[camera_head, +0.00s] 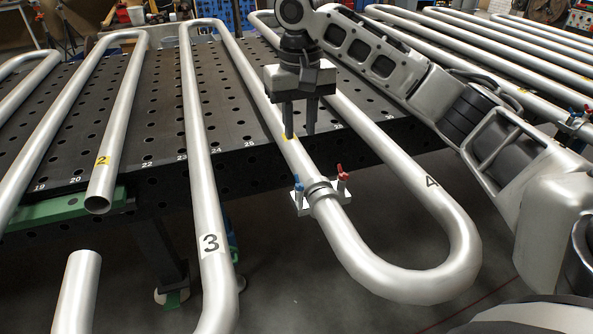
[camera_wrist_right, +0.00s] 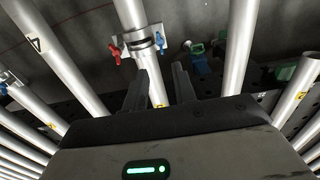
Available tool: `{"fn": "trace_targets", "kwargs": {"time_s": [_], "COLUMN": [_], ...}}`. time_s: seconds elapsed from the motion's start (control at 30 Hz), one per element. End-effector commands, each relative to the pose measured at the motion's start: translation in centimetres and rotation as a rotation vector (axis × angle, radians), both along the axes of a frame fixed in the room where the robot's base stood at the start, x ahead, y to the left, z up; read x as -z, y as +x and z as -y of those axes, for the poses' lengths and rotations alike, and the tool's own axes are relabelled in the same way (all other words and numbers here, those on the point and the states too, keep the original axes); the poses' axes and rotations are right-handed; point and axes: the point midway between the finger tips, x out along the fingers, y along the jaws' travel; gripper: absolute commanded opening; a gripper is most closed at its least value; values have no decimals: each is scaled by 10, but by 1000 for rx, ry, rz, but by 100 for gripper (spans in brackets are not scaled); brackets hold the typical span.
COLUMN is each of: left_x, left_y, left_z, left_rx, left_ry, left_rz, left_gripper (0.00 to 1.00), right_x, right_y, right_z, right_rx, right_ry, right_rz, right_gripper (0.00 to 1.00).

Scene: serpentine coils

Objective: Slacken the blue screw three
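A clamp (camera_head: 323,196) sits around a silver pipe between the pipe sections marked 3 (camera_head: 210,243) and 4 (camera_head: 431,181). It has a blue screw (camera_head: 298,184) on its left and a red screw (camera_head: 342,174) on its right. No number shows on the screws. In the wrist view the blue screw (camera_wrist_right: 161,46) is right of the pipe and the red one is left. My right gripper (camera_head: 299,128) points down above the pipe, behind the clamp; its fingers (camera_wrist_right: 160,82) are apart and empty, clear of the blue screw. My left gripper is out of view.
Silver serpentine pipes run over a black perforated table (camera_head: 150,110). Another clamp (camera_head: 572,122) with blue and red screws is at the far right. A cut pipe end (camera_head: 97,204) and a pipe stub (camera_head: 80,285) stand at lower left. Dark floor is open below the clamp.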

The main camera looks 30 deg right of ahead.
Motion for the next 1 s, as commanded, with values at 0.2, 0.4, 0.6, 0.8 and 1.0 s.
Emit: {"fn": "trace_targets", "kwargs": {"time_s": [0.2,0.4,0.6,0.8,1.0], "left_x": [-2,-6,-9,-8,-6], "left_y": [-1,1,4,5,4], "left_z": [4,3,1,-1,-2], "left_rx": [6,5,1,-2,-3], "left_ry": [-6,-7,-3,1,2], "left_rz": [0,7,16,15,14], "left_gripper": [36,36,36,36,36], "right_x": [50,90,114,122,122], "right_y": [-1,-1,0,0,0], "right_z": [1,1,1,1,0], "right_rx": [0,1,1,0,0], "right_ry": [-3,-2,-2,-1,-1], "right_rz": [-5,-3,0,2,2], "right_gripper": [27,27,27,27,27]}}
